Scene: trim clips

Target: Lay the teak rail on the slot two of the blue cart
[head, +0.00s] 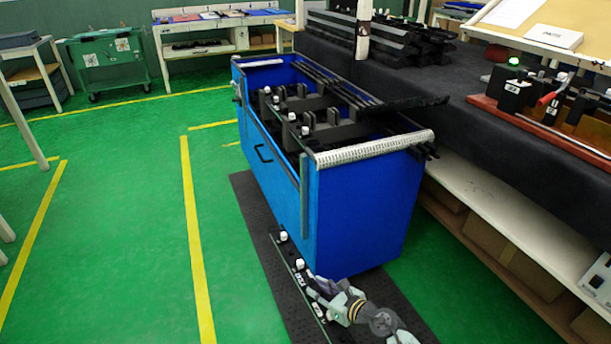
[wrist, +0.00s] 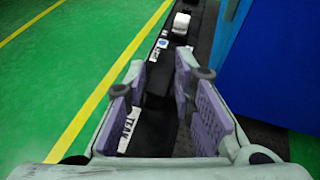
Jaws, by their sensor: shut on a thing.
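The teak rail (head: 297,277) is a long dark bar with white knobs and pale labels. It shows low in front of the blue cart's near end. In the wrist view a label on the rail (wrist: 152,122) reads TEAK. My gripper (head: 322,290) is shut on the rail; its purple pads (wrist: 165,88) stand either side of a dark block on it. The blue cart (head: 362,215) is a tall open box with silvery strips on its end rims. Dark slotted holders (head: 318,135) and another white-knobbed bar are inside its left side. I cannot read any slot number.
Several long dark bars (head: 335,82) lie along the cart's right side. A dark-topped bench (head: 450,110) stands close to the cart's right. A dark mat (head: 262,215) lies under the cart. Green floor left of the cart is clear, with yellow lines (head: 190,220).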

